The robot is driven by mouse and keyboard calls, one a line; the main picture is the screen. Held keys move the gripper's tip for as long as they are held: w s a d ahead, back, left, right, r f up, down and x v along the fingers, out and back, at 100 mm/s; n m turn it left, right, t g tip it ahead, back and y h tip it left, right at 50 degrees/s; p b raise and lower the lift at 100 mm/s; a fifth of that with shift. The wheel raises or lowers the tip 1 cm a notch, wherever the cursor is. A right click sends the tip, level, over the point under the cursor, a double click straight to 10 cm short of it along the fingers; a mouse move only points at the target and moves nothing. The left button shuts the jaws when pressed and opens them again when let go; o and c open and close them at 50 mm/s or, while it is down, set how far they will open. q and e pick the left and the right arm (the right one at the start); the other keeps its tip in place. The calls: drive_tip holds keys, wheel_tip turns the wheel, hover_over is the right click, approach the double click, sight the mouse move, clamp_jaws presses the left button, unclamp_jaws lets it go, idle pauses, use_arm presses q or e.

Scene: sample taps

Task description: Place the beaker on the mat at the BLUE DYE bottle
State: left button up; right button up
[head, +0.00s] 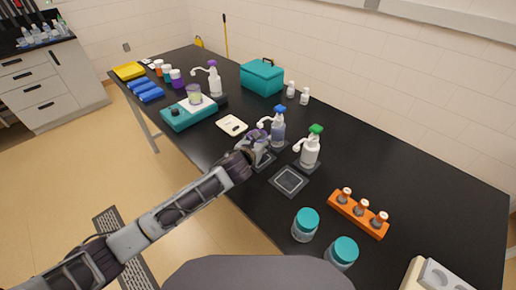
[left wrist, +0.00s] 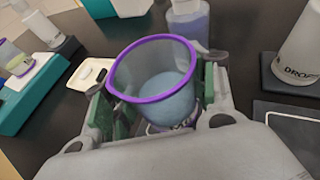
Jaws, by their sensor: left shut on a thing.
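My left gripper (head: 257,143) is shut on a clear beaker with a purple rim (left wrist: 152,98), also seen in the left wrist view between the green finger pads (left wrist: 165,105). The beaker looks upright or slightly tilted, with a bluish content or tint. It is just in front of the blue-capped bottle (head: 278,132), whose bluish body also shows in the left wrist view (left wrist: 188,22). The mat (head: 266,161) at that bottle is partly hidden by my gripper. I cannot tell whether the beaker touches it. My right gripper is not in view.
The green-capped white bottle (head: 311,150) stands close on the right, with an empty mat (head: 289,180) in front. A white pad (head: 232,125) lies to the left. A teal device (head: 190,115) holds another beaker (head: 194,95). Teal-lidded jars (head: 305,224) and an orange rack (head: 357,215) are nearer.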

use_arm(q)
drive_tip(key=shift+f, duration=1.7)
drive_tip(key=shift+f, duration=0.15)
drive_tip(key=o, duration=1.1)
drive_tip(key=shift+v, duration=6.05)
drive_tip(key=shift+w, duration=0.1)
